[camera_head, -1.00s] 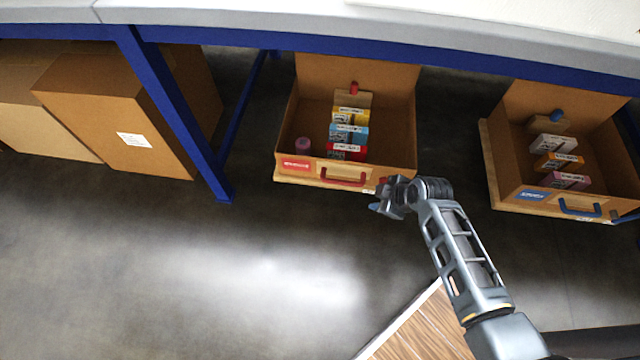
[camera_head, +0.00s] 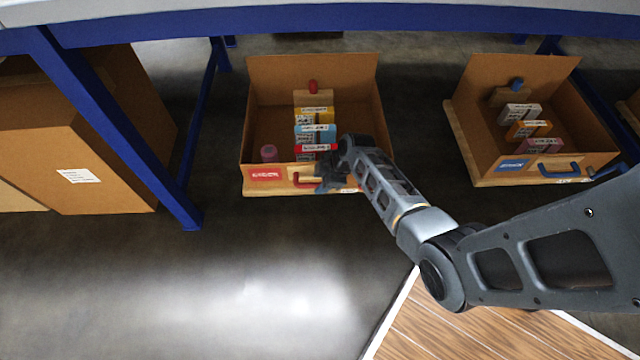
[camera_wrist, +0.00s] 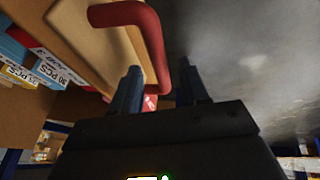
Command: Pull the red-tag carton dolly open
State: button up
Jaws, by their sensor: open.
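The red-tag carton dolly (camera_head: 256,186) is an open cardboard box on a wooden base under the bench, with a red label on its front. Its red handle (camera_head: 303,181) is on the front face, partly hidden by my gripper (camera_head: 328,181) in the head view. In the wrist view the red handle (camera_wrist: 152,40) is large and close, with its lower part passing between the two fingers of my gripper (camera_wrist: 158,88). The fingers are apart, one on each side of that part of the handle. Whether either finger touches it cannot be told.
A blue-tag dolly (camera_head: 482,168) with a blue handle stands to the right. A blue bench leg (camera_head: 120,150) and a large carton (camera_head: 60,150) are left. The floor in front is clear.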

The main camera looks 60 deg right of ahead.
jog(key=shift+w+f, duration=0.15)
jog(key=shift+f, duration=0.15)
jog(key=shift+c, duration=0.3)
grip_shut()
